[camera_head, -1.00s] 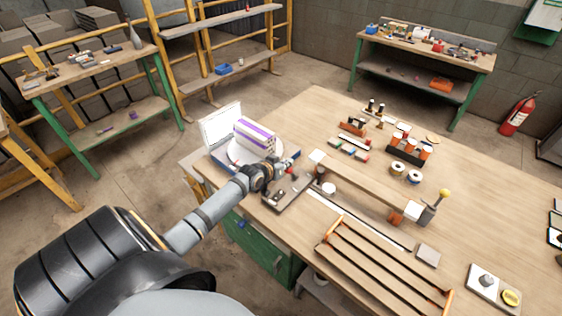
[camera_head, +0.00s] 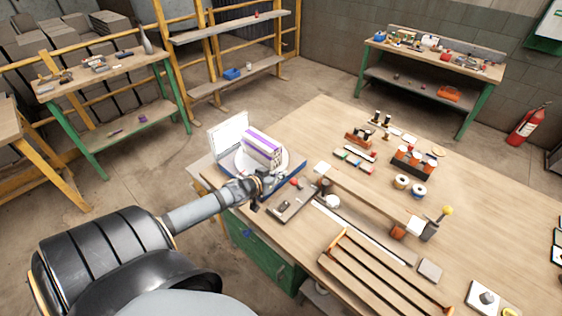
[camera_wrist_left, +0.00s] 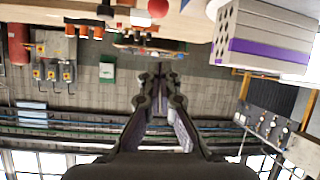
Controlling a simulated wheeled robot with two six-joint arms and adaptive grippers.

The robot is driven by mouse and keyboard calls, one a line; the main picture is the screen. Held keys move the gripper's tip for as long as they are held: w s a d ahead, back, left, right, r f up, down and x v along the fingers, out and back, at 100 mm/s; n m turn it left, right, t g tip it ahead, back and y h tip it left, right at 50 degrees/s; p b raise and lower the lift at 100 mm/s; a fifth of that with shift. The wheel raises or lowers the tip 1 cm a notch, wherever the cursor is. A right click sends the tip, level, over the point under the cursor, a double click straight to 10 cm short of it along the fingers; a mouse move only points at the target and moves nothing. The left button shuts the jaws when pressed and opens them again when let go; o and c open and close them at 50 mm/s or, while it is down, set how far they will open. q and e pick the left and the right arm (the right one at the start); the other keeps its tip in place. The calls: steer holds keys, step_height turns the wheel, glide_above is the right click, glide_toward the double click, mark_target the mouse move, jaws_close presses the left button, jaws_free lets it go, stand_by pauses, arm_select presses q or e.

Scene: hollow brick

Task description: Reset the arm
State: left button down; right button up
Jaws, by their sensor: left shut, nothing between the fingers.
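My left arm reaches in from the lower left in the head view. Its gripper (camera_head: 257,204) is shut and empty, just off the near left edge of the workbench (camera_head: 455,185). The pale hollow brick (camera_head: 262,149) with purple bands rests on a white round plate (camera_head: 285,163) in front of a white upright panel (camera_head: 228,132). The gripper is apart from the brick, on its near side. In the left wrist view the fingers (camera_wrist_left: 160,72) are together with nothing between them. The brick (camera_wrist_left: 265,40) shows at the upper right there, upside down. My right gripper is out of view.
A dark tray (camera_head: 291,203) lies close to the gripper. An orange-ended rack (camera_head: 375,275), spools (camera_head: 402,181) and a yellow-knobbed stand (camera_head: 430,230) occupy the bench. A green cabinet (camera_head: 262,250) sits below. Open floor lies left of the bench.

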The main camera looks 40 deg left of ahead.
arm_select(q)
steer(key=shift+s, duration=0.1)
steer(key=s+d+m+g, duration=0.1)
steer(key=s+d+g, duration=0.3)
steer(key=s+d, duration=0.45)
steer(key=s+d+m+g, duration=0.1)
steer(key=s+d+g, duration=0.4)
steer(key=s, duration=0.7)
step_height(320, 180, down, 29)
steer(key=s+a+g+y+b, duration=0.1)
steer(key=s+a+b, duration=0.1)
steer(key=b, duration=0.1)
steer(key=s+a+f+g+b, duration=0.1)
steer(key=s+f+b, duration=0.2)
steer(key=s+f, duration=1.6)
steer(key=shift+s+a+f, duration=0.15)
steer(key=shift+a+f, duration=0.05)
steer(key=shift+f, duration=0.55)
